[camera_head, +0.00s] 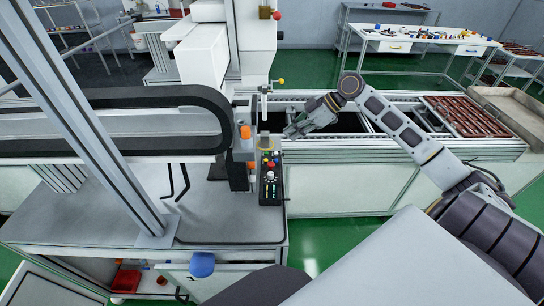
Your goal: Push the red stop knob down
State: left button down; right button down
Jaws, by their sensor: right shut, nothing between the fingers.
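The black control panel (262,192) stands upright at the front edge of the machine, near the middle of the head view. It carries several small coloured buttons. A small red knob (271,165) shows in its upper part; its exact height is too small to tell. My right gripper (289,132) comes in from the right over the conveyor frame. It is shut and empty, with its tips pointing left, above and slightly right of the panel. It looks apart from the knob. My left gripper is out of view.
An orange-capped part (246,133) stands on the machine left of my gripper. The conveyor frame (470,143) runs to the right, with brown-red trays (462,114) on it. A grey post (90,130) crosses the left side. Green floor is free in front of the conveyor.

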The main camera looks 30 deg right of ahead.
jog(key=p, duration=0.2)
send_over(272, 163)
notch_tip(272, 163, down, 10)
jog(key=shift+s+r, duration=0.1)
jog(key=shift+r, duration=0.15)
jog(key=shift+f, duration=0.8)
jog(key=shift+f, duration=0.1)
